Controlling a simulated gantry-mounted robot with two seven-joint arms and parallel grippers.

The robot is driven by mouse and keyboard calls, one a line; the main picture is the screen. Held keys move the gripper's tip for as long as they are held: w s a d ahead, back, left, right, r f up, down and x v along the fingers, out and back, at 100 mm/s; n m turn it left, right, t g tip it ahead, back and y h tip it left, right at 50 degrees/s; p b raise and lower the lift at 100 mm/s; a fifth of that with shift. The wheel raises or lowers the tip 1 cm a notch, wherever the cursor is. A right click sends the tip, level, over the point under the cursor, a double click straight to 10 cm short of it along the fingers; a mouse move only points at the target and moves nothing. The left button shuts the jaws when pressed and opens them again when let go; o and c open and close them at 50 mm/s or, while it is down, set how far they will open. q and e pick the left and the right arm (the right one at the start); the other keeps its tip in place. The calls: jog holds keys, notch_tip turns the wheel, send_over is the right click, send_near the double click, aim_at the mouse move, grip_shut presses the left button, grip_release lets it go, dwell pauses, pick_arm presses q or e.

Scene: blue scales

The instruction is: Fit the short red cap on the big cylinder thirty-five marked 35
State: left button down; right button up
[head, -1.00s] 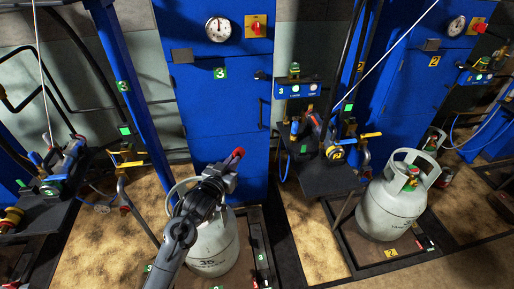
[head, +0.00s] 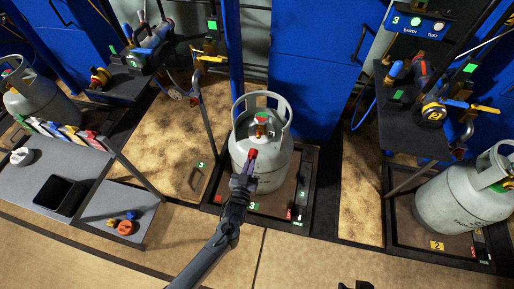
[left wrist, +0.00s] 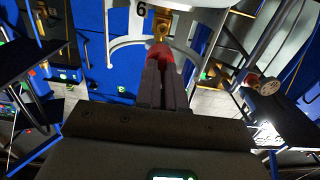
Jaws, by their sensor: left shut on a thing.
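The big grey cylinder (head: 270,177) stands upright on the scale marked 3, with a collar handle and a valve (head: 261,120) on top. The marking 35 is not readable on it now. My left gripper (head: 248,162) is shut on the short red cap (head: 252,153), in front of the cylinder's upper body in the head view. In the left wrist view the red cap (left wrist: 161,50) is between the fingers, and the brass valve (left wrist: 160,30) shows just beyond it. I cannot tell whether they touch. A dark tip at the head view's bottom edge may be my right gripper (head: 356,285).
Another grey cylinder (head: 460,200) stands on the scale marked 2 at right, and one (head: 38,97) at far left. A grey table (head: 40,190) holds a black tray (head: 60,194). A black shelf (head: 412,140) with hoses is right of the middle cylinder. Blue cabinets stand behind.

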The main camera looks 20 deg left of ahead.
aim_at(254, 153)
pick_arm(q)
jog(key=shift+s+f, duration=0.7)
jog(key=shift+f, duration=0.1)
jog(key=shift+s, duration=0.15)
jog(key=shift+w+a+f+b, duration=0.15)
jog(key=shift+w+b, duration=0.75)
jog(key=shift+w, duration=0.8)
jog(key=shift+w+a+b, duration=0.15)
jog(key=shift+w+b, duration=0.7)
jog(key=shift+w, duration=0.85)
jog(key=shift+w+b, duration=0.3)
jog(key=shift+w, duration=0.35)
